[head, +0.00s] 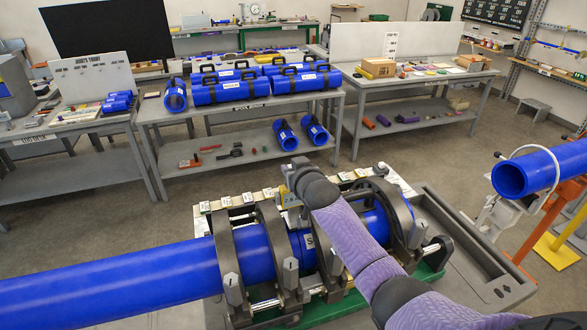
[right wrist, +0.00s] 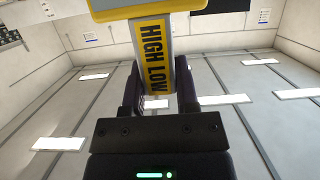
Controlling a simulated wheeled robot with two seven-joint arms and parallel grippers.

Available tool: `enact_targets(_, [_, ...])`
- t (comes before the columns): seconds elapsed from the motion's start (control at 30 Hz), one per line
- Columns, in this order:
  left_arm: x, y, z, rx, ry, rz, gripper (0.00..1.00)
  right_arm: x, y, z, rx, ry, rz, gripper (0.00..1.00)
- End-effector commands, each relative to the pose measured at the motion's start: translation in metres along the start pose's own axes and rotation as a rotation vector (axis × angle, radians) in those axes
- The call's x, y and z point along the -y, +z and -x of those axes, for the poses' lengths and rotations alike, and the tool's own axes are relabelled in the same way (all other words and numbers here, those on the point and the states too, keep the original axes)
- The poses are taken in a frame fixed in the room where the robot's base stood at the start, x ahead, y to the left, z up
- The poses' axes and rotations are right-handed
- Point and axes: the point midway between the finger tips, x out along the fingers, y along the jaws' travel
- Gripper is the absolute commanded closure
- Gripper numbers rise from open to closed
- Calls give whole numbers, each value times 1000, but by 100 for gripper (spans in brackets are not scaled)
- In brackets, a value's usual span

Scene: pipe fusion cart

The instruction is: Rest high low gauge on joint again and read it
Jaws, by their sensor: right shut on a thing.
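The high low gauge (right wrist: 150,50), yellow and grey with a "HIGH LOW" label, stands between the fingers of my right gripper (right wrist: 157,95), which is shut on it. In the head view the gauge (head: 284,186) shows as a small yellow and grey shape at my right gripper (head: 296,178), over the clamp cart. Below lies the blue pipe (head: 255,255) in dark ring clamps (head: 226,262). My right arm covers part of the pipe, so the joint is mostly hidden. I cannot tell whether the gauge touches the pipe, and no reading shows. My left gripper is not in view.
A long blue pipe (head: 110,285) runs out to the left. Another blue pipe end (head: 512,178) sits on a stand at the right. Small labelled tags line the cart's back edge. A grey table (head: 240,110) with several blue fittings stands behind, with open floor between.

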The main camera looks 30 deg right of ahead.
Motion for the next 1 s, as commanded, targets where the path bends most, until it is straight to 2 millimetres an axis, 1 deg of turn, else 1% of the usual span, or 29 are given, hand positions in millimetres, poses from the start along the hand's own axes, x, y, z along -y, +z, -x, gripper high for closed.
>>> enact_targets(0.27, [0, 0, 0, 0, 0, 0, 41, 0, 0, 0, -2, 0, 0, 100])
enact_targets(1.0, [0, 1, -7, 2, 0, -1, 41, 0, 8, -3, -1, 0, 0, 100])
